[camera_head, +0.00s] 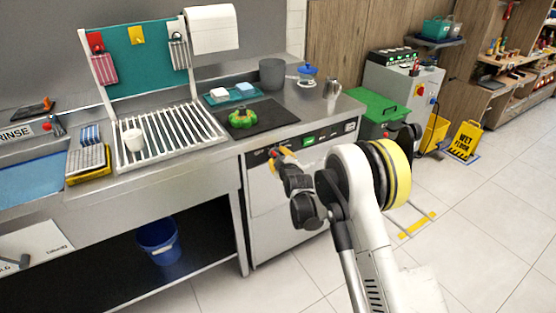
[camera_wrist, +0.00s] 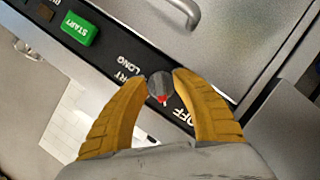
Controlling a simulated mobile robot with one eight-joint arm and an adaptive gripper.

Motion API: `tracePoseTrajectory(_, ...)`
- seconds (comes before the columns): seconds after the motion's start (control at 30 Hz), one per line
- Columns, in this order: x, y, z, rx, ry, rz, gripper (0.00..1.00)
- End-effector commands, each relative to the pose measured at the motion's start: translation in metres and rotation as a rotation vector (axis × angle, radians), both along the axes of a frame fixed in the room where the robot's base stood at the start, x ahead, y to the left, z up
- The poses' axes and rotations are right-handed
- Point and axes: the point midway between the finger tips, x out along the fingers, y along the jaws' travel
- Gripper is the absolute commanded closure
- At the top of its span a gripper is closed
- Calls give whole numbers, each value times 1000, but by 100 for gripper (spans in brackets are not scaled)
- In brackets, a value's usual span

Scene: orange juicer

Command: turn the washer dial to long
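The washer dial (camera_wrist: 160,86) is a small round dark knob with a red mark on its lower edge, on the black control strip. In the wrist view, the label OFF (camera_wrist: 181,115) is at its lower right. The label LONG (camera_wrist: 115,54) and a partly hidden label ending in RT are at its upper left. The red mark is on the side nearer my gripper, towards OFF.
A green START button (camera_wrist: 79,28) is on the strip, and a metal door handle (camera_wrist: 186,10) is near it. The steel counter above holds a black mat (camera_head: 272,116) with a green pepper (camera_head: 242,118). A wet-floor sign (camera_head: 465,138) stands at right.

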Motion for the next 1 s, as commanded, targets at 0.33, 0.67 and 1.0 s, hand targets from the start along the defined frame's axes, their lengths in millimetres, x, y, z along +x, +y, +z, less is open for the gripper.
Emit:
tracePoseTrajectory(0.33,2,1,0,0,0,0,84)
tracePoseTrajectory(0.67,2,0,0,5,3,0,100)
tracePoseTrajectory(1.0,2,0,1,116,79,0,100)
